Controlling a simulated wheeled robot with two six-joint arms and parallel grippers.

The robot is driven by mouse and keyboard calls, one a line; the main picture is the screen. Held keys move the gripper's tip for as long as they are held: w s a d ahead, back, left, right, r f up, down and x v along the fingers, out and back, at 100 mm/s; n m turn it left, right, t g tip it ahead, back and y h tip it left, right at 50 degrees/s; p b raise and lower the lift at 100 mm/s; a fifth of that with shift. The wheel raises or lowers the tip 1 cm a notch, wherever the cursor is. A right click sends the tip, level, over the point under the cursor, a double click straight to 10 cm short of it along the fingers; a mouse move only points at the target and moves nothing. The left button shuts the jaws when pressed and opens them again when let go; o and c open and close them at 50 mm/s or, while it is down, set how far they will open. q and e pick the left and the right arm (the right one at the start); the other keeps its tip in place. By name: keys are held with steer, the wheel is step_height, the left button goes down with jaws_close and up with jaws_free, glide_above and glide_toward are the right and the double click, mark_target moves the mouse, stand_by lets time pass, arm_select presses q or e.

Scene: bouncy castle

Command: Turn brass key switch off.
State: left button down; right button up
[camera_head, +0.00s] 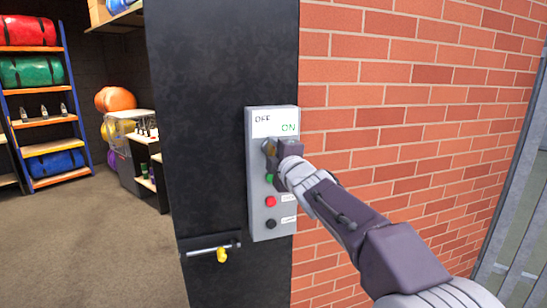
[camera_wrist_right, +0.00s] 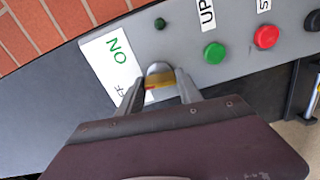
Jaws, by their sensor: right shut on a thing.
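A grey control box (camera_head: 258,215) is on the side of a black pillar, with a white label (camera_head: 274,122) reading OFF on the left and ON on the right. The brass key switch (camera_head: 269,147) sits just below the label, partly covered by my gripper. In the right wrist view the brass key (camera_wrist_right: 159,82) lies between the fingers, in front of a round silver collar (camera_wrist_right: 158,69). My right gripper (camera_head: 273,149) is shut on the key. I cannot tell clearly which word the key points to. My left gripper is not in view.
Green (camera_wrist_right: 214,53), red (camera_wrist_right: 266,37) and black (camera_head: 270,224) buttons sit below the key, close to my right gripper. A latch with a yellow knob (camera_head: 222,255) is low on the pillar (camera_head: 200,120). A brick wall (camera_head: 400,110) is on the right. Open floor and shelves are left.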

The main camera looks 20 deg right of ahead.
steer(key=shift+n, duration=0.6)
steer(key=o, duration=1.4)
steer(key=shift+w, duration=0.1)
steer(key=shift+s, duration=0.45)
steer(key=s, duration=0.8)
steer(key=shift+s+d, duration=0.1)
steer(key=shift+d, duration=0.2)
